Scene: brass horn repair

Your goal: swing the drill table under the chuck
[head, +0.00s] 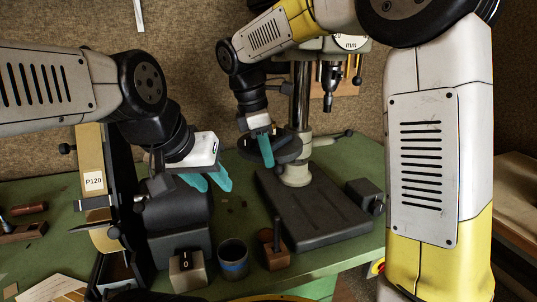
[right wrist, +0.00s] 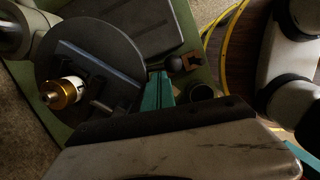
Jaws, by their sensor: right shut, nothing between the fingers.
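The drill press stands at the back, with its chuck (head: 330,76) pointing down over the black base (head: 318,205). The round dark drill table (head: 288,151) sits on the column (head: 300,95), left of the chuck, not below it. In the right wrist view the table (right wrist: 112,62) has slots, and a brass and white cylinder (right wrist: 68,92) shows over it. My right gripper (head: 267,152) is shut and empty at the table's near left side; its teal fingers (right wrist: 158,90) are by the rim, contact unclear. My left gripper (head: 208,182) looks open and empty, left of the press.
A lever (head: 335,136) sticks out right of the column. A sander marked P120 (head: 93,182) stands left. A blue-banded cup (head: 233,262), a switch box (head: 187,270) and a wooden block with a post (head: 276,255) stand in front. My right arm covers the right side.

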